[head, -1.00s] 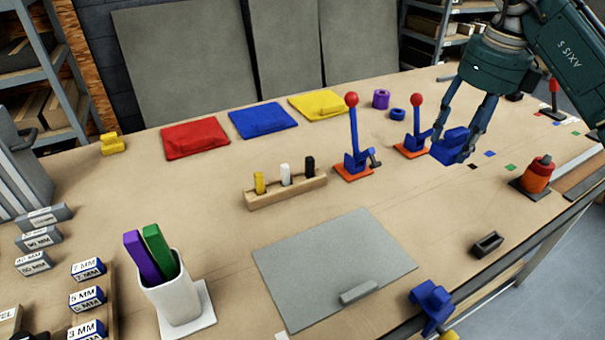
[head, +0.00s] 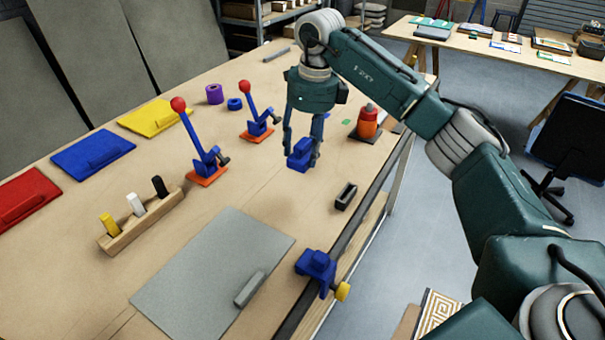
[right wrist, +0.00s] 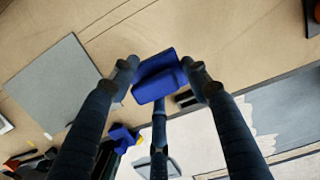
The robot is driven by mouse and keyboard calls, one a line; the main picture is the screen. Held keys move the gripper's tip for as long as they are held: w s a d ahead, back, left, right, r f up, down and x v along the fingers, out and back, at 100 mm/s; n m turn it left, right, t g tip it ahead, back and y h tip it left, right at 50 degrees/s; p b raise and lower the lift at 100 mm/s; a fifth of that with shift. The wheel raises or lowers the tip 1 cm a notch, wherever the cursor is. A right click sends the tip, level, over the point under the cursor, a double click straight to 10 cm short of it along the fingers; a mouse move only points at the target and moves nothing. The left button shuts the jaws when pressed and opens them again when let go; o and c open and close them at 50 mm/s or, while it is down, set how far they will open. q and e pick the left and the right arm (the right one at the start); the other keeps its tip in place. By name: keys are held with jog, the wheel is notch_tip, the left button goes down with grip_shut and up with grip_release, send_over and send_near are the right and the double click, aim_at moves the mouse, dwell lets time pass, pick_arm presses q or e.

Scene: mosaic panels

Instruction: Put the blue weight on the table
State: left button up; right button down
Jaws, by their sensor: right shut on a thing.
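The blue weight (head: 298,158) is a small stepped blue block. My right gripper (head: 303,152) is shut on it, pointing down over the right part of the wooden table (head: 262,199). My left gripper is in neither view.
A red-knobbed lever clamp (head: 257,126) stands left of the weight. A blue clamp (head: 318,266) grips that edge. Bare tabletop lies around the weight.

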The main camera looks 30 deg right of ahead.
aim_at(305, 154)
notch_tip(305, 154, down, 4)
jog(key=shift+a+f+p, duration=0.1)
jog(key=shift+p, duration=0.3)
jog(key=shift+f+p, duration=0.6)
jog(key=shift+f, duration=1.85)
jog(key=c, duration=0.9)
grip_release()
jog(key=shift+s+f, duration=0.1)
jog(key=shift+f, duration=0.05)
